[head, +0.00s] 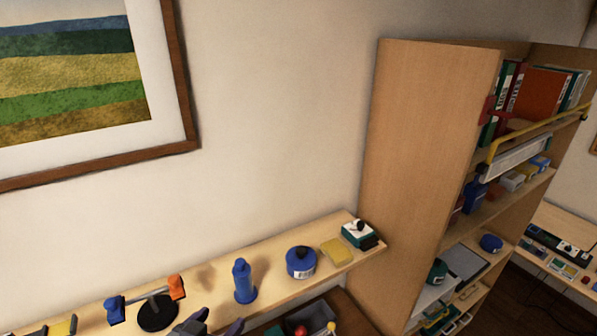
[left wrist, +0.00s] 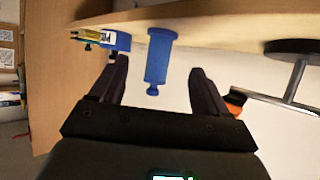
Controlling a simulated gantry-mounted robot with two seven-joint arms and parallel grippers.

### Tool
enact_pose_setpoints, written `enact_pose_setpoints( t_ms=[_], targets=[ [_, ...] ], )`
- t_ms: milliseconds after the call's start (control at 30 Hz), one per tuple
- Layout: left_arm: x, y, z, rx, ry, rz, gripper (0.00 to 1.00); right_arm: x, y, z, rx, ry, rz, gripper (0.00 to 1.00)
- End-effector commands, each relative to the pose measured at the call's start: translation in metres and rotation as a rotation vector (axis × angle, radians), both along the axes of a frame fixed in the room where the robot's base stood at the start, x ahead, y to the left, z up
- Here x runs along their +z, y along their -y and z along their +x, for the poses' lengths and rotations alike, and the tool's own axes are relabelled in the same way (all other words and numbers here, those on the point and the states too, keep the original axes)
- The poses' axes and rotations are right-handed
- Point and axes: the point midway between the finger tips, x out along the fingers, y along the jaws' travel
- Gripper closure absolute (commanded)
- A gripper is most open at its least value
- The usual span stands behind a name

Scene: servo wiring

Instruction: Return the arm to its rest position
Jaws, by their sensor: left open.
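My left gripper (head: 214,322) shows at the bottom edge of the head view, in front of the wall shelf. In the left wrist view its two dark fingers (left wrist: 158,74) are spread apart with nothing held. A blue bottle (head: 244,282) stands on the shelf just beyond the gripper. In the left wrist view, which is turned upside down, this bottle (left wrist: 157,62) appears in the gap between the fingers, farther off. Most of the left arm is hidden below the head view. My right gripper is in neither view.
The wall shelf (head: 220,271) also holds an orange-and-blue item on a black round stand (head: 156,312), a round blue container (head: 300,262), a yellow block (head: 336,252) and a green-and-white box (head: 358,233). A dark bin (head: 312,317) sits below. A tall bookcase (head: 425,150) stands right.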

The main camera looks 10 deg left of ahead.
Motion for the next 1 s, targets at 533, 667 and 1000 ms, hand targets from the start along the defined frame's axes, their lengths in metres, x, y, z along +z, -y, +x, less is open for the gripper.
enact_pose_setpoints(
  t_ms=[533,667,1000],
  targets=[
    [-0.172,0.0,-0.195,0.11,-0.649,0.014,0.24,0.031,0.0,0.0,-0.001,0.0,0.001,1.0],
    [-0.175,-0.009,-0.214,0.099,-0.727,0.061,0.24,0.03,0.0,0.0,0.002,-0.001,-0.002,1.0],
    [-0.176,-0.02,-0.223,0.035,-0.784,0.141,0.24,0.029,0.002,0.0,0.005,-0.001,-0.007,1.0]
  ],
)
